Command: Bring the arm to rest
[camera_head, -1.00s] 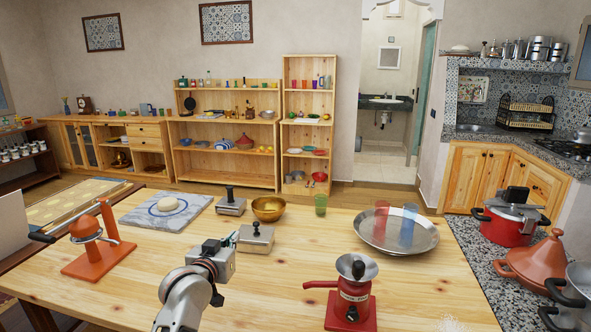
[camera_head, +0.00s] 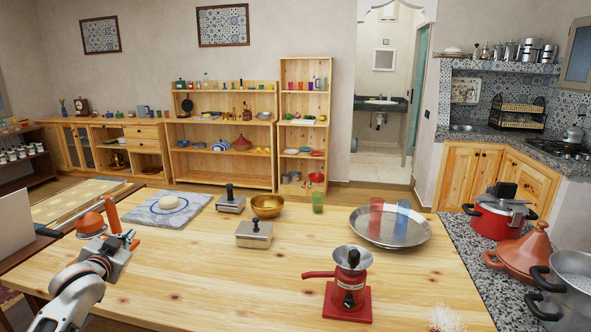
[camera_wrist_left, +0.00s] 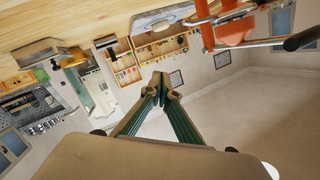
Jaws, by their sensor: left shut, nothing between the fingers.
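My left gripper (camera_head: 130,239) is over the left part of the wooden table, just right of the orange press. It is shut and empty; in the left wrist view its green fingers (camera_wrist_left: 160,89) meet at the tips. My left arm comes in from the lower left and hides part of the orange press (camera_head: 92,222). The press also shows in the left wrist view (camera_wrist_left: 232,30), which is tilted and nearly upside down. My right gripper is not in view.
The table (camera_head: 210,285) is bare in its front middle. A red grinder (camera_head: 347,302), a metal box with a knob (camera_head: 254,240), a brass bowl (camera_head: 267,206), a marble board (camera_head: 150,213) and a large metal tray (camera_head: 365,238) stand around it. White grains (camera_head: 445,318) lie at the front right.

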